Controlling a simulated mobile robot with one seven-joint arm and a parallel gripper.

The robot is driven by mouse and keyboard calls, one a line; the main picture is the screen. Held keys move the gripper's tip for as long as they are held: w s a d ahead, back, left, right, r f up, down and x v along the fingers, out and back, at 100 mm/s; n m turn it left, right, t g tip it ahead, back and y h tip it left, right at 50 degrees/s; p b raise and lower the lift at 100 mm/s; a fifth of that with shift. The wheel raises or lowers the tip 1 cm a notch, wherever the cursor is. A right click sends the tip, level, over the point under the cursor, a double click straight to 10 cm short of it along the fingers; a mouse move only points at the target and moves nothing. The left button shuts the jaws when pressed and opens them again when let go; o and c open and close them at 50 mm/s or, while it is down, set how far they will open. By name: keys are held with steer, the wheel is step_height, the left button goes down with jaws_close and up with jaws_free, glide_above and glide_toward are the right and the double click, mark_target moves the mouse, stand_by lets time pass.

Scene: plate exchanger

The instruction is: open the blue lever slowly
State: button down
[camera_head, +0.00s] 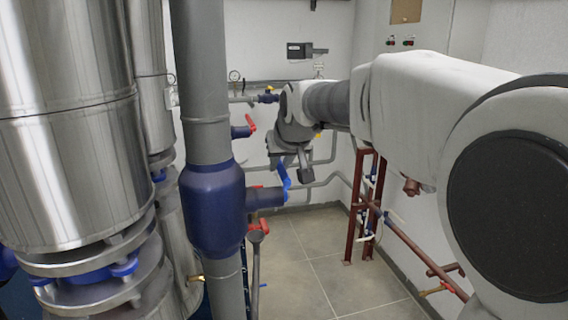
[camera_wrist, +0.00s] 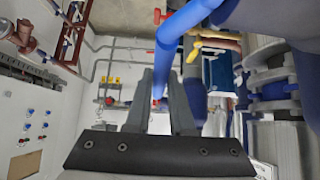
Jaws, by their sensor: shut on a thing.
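In the wrist view the blue lever (camera_wrist: 172,35) runs from the top edge down to between the dark fingers of my gripper (camera_wrist: 161,80). The fingers are shut on it. The gripped part is partly hidden by the fingers.
Large steel tanks (camera_head: 65,130) stand at the left. Red levers (camera_head: 249,124) are close to the grey pipe. A brown-red frame (camera_head: 362,205) stands by the right wall. Tiled floor (camera_head: 300,245) is clear between them. A yellow handle (camera_wrist: 215,43) is near the blue lever.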

steer(key=shift+b, duration=0.95)
steer(key=shift+t+b, duration=0.4)
steer(key=shift+b, duration=0.1)
steer(key=shift+s+r+b, duration=0.1)
steer(key=shift+r+b, duration=0.1)
steer(key=shift+b, duration=0.3)
steer(key=shift+r+t+y+b, duration=0.3)
steer(key=shift+r+t+b, duration=0.15)
steer(key=shift+b, duration=0.2)
steer(key=shift+s+r, duration=0.1)
steer(key=shift+r, duration=0.2)
steer(key=c, duration=0.8)
jaws_free()
steer(key=shift+s, duration=0.1)
steer(key=shift+c, duration=0.2)
steer(key=shift+o, duration=0.3)
steer(key=shift+f, duration=0.15)
